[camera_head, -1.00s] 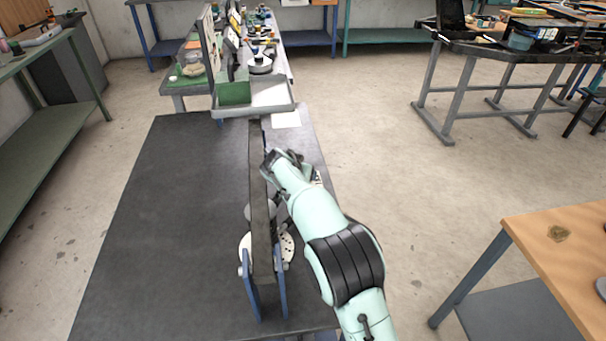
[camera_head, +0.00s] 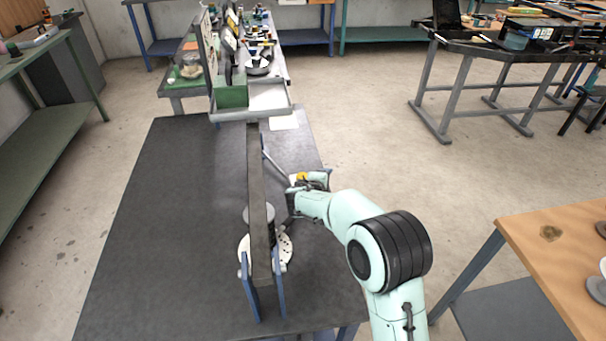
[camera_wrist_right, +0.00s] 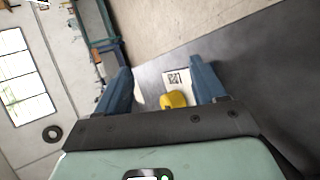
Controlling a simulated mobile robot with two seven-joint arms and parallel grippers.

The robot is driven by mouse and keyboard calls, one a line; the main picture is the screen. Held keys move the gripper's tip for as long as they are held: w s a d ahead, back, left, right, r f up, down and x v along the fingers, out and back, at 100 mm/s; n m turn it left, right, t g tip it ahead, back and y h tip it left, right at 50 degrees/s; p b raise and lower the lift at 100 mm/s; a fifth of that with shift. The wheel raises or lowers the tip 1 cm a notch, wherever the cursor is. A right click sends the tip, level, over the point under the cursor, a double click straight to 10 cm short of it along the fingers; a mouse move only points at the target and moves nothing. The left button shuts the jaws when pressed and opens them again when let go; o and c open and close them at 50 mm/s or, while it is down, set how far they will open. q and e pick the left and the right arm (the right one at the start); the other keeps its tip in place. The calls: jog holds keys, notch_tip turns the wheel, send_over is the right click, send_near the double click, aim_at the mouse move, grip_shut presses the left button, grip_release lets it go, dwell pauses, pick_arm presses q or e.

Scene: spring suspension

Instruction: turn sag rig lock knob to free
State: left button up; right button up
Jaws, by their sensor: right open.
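The sag rig is a long dark beam (camera_head: 257,190) on blue uprights, with white round plates (camera_head: 283,250) low beside it. A yellow knob (camera_head: 302,176), which I take for the lock knob, is at the right of the beam. It also shows in the right wrist view (camera_wrist_right: 173,100), near a white card with black marks (camera_wrist_right: 176,77). My right gripper (camera_head: 291,200) is just right of the beam, close to the knob. In the wrist view its blue fingers are apart, with the knob seen between them, not gripped. My left gripper is out of view.
The dark bench top (camera_head: 165,240) is clear left of the beam. A grey tray with a green box (camera_head: 231,96) stands at its far end. A wooden table (camera_head: 560,245) is at the right, with open floor between.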

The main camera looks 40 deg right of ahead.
jog(key=n+t, duration=0.1)
jog(key=n, duration=0.4)
jog(key=n+t+y+p, duration=0.25)
jog(key=n+t, duration=0.25)
jog(key=n, duration=1.2)
send_near(302, 177)
jog(key=shift+y, duration=0.25)
jog(key=x, duration=1)
jog(key=shift+w+d+f, duration=0.15)
jog(key=shift+d, duration=0.35)
jog(key=c, duration=1)
jog(key=shift+o, duration=0.2)
jog(key=shift+a+m+g+h+p, duration=0.1)
jog(key=shift+m+g+h+p, duration=0.5)
jog(key=shift+m+h+p, duration=0.15)
